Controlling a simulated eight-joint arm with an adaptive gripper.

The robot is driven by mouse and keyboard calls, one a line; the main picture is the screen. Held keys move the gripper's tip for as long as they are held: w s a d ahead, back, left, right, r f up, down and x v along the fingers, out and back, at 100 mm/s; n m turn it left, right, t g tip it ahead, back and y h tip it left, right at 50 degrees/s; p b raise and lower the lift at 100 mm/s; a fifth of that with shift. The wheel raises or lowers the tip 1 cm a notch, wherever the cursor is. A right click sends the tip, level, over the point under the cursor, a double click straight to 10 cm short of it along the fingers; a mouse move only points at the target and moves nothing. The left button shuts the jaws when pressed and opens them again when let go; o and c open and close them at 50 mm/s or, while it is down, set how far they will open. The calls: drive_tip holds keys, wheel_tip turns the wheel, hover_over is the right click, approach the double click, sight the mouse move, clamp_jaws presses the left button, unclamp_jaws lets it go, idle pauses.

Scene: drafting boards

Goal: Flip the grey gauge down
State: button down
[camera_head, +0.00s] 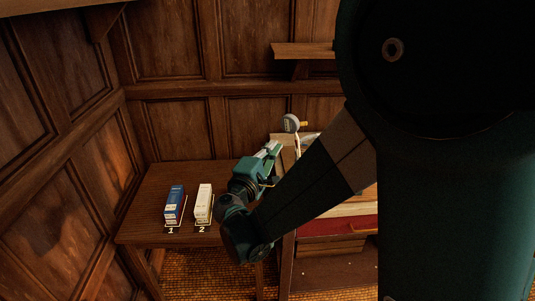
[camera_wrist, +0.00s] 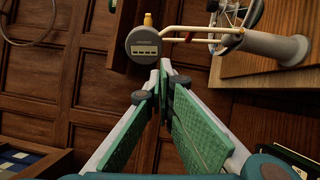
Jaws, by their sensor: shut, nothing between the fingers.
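The grey gauge (camera_head: 291,123) is a round disc with a small yellow part beside it, raised above the desk just beyond my gripper (camera_head: 276,147). In the wrist view the gauge (camera_wrist: 144,46) shows a small display and a yellow stub on its rim. A pale rod (camera_wrist: 195,31) runs from it to a grey cylinder (camera_wrist: 274,46) at the upper right. My gripper is empty, its green-padded fingers meeting at the tips (camera_wrist: 166,66). The tips appear just below the gauge's rim; I cannot tell whether they touch it.
A brown side table (camera_head: 150,205) holds a blue box (camera_head: 174,203) by label 1 and a white box (camera_head: 203,203) by label 2. A desk with a red drawer (camera_head: 335,227) stands right, partly hidden by my arm. A wall shelf (camera_head: 303,50) and panelled walls are behind.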

drive_tip(key=w+d, duration=0.4)
drive_tip(key=d, duration=0.1)
drive_tip(key=shift+d+r+b, duration=0.15)
drive_tip(key=shift+r+b, duration=0.25)
drive_tip(key=shift+w, duration=0.1)
drive_tip(key=shift+d+r, duration=0.1)
drive_tip(key=shift+d+r+m, duration=0.1)
drive_tip(key=shift+d+m, duration=0.15)
drive_tip(key=shift+m, duration=0.05)
